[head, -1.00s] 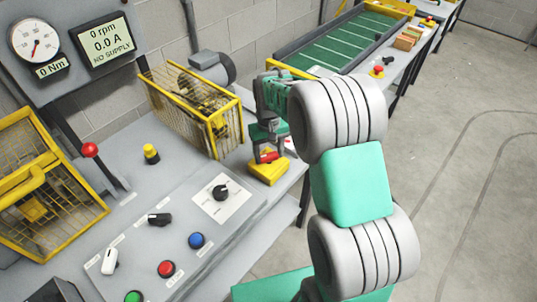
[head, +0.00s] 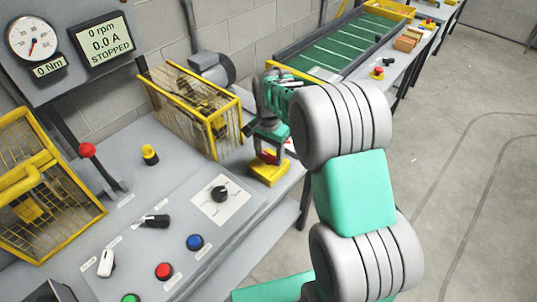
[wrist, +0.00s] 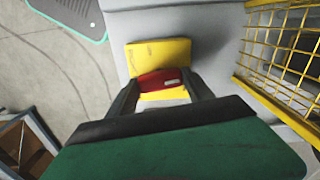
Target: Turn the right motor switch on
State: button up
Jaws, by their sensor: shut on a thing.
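The motor switch is a yellow box (head: 270,176) with a red handle (head: 267,157), at the right end of the bench. My gripper (head: 268,154) reaches down over it and is shut on the red handle. In the wrist view the yellow box (wrist: 160,57) and the red handle (wrist: 158,80) show, with the handle between the fingers of my gripper (wrist: 159,88). The fingers and palm hide part of the handle. The display (head: 103,38) reads 0 rpm, 0.0 A, STOPPED.
A yellow mesh guard (head: 193,105) around a machine stands close left of the switch. A control panel (head: 170,245) with knobs and push buttons lies in front. A second mesh cage (head: 45,205) is at far left. Open floor (head: 470,180) lies right.

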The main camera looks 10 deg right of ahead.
aim_at(269, 155)
jog(key=shift+m, duration=0.8)
jog(key=o, duration=1.4)
jog(key=shift+c, duration=0.2)
notch_tip(269, 155, up, 8)
jog(key=shift+f+b, duration=0.1)
jog(key=shift+b, duration=0.4)
